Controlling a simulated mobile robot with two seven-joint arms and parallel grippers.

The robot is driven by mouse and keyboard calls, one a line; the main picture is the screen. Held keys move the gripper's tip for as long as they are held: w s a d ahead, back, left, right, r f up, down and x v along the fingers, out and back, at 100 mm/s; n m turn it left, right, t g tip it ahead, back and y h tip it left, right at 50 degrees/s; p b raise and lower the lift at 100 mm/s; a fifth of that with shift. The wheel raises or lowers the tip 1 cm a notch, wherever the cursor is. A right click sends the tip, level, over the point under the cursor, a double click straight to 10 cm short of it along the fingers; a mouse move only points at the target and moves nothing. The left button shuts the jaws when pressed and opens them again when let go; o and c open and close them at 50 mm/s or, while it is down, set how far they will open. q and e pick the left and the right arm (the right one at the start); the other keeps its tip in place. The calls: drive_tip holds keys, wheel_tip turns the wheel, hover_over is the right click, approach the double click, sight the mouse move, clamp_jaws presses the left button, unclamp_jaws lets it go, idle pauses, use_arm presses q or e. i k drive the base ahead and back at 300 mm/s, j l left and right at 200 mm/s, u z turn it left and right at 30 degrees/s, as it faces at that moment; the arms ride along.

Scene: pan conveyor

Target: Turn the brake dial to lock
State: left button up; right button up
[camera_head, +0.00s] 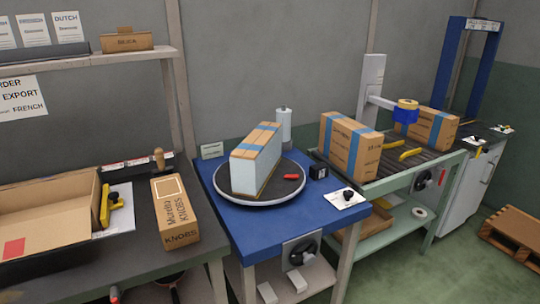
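A black dial (302,254) sits on a light grey plate on the front face of the blue table (250,221). Its setting and any lettering are too small to read. A smaller black knob (348,194) stands on a white card at the table's right front corner. I cannot tell from labels which one is the brake dial. A round turntable (233,198) on the blue table carries an upright box with blue tape (257,160) and a red piece (291,177). Neither of my grippers is in view.
A conveyor (392,166) with taped boxes stands to the right, with another dial (421,181) on its front. A knobs carton (175,212) and open carton (45,226) are on the left bench. Two pale blocks (267,292) lie below the blue table's dial.

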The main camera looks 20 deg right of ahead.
sight(348, 194)
drive_tip(key=z, duration=1.25)
drive_tip(key=u, duration=0.75)
drive_tip(key=l+u, duration=0.2)
drive_tip(key=u, duration=0.15)
drive_tip(key=i+l+u, duration=0.1)
drive_tip(key=l+u, duration=0.4)
drive_tip(key=u, duration=0.2)
drive_tip(key=l+u, duration=0.25)
drive_tip(key=l, duration=0.2)
drive_tip(key=k+l+u, duration=0.15)
drive_tip(key=l+u, duration=0.15)
drive_tip(key=k+l, duration=0.1)
drive_tip(key=l, duration=0.6)
drive_tip(key=k+l+u, duration=0.1)
drive_tip(key=l, duration=0.25)
